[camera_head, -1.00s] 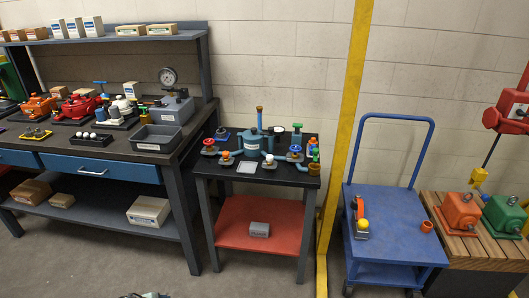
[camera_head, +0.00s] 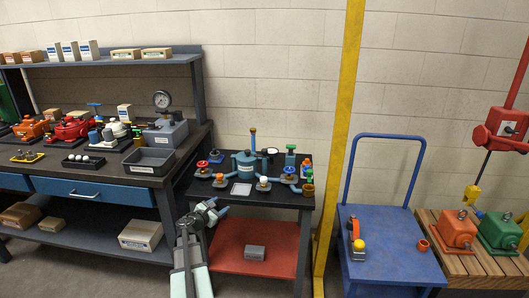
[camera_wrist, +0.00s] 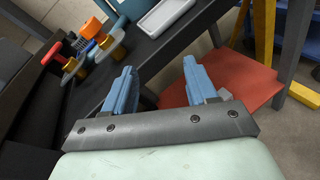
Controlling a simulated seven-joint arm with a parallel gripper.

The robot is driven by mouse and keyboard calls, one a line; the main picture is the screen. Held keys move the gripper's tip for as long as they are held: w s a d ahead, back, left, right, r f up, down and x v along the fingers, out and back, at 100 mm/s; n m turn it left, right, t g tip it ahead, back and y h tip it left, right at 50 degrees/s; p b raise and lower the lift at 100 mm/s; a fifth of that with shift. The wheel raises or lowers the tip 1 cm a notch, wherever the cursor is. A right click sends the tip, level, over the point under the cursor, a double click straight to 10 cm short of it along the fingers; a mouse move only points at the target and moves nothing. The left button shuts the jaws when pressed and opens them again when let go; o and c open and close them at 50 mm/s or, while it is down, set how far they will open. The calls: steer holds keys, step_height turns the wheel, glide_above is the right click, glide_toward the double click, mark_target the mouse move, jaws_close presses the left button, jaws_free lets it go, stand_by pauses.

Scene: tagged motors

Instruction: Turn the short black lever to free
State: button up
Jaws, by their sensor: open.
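The teal pump assembly (camera_head: 247,163) stands on the small black-topped table (camera_head: 215,192). Several valves with coloured handles surround it, including a red one (camera_head: 202,166) and an orange one (camera_head: 220,179). I cannot make out a short black lever clearly; the fittings are too small. My gripper (camera_head: 217,208) is open and empty, in front of the table's left front corner. In the wrist view its two blue fingers (camera_wrist: 160,68) are spread apart with nothing between them. The wrist view also shows an orange-handled valve (camera_wrist: 92,28) at upper left, apart from the fingers.
A white tray (camera_head: 241,189) lies at the table's front. The workbench (camera_head: 150,179) stands at left, a yellow post (camera_head: 338,150) and blue cart (camera_head: 385,235) at right. The floor before the table is clear.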

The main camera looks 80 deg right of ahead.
mark_target(264, 150)
steer(key=s+d+r+n+g+h, duration=0.15)
steer(key=s+d+r+n, duration=0.25)
steer(key=s+d+r, duration=0.85)
steer(key=shift+h, duration=0.25)
steer(key=x, duration=0.4)
steer(key=w+x, duration=0.1)
steer(key=x, duration=0.4)
steer(key=w+d+r+x, duration=0.1)
steer(key=x, duration=0.4)
steer(key=shift+d, duration=0.2)
steer(key=shift+c, duration=0.4)
steer(key=c, duration=0.8)
steer(key=shift+w+d+m+g, duration=0.1)
steer(key=shift+m+g, duration=0.4)
steer(key=shift+g, duration=0.15)
steer(key=shift+c, duration=0.2)
steer(key=shift+m+g+y, duration=0.3)
steer(key=shift+g+y, duration=0.1)
steer(key=shift+y, duration=0.1)
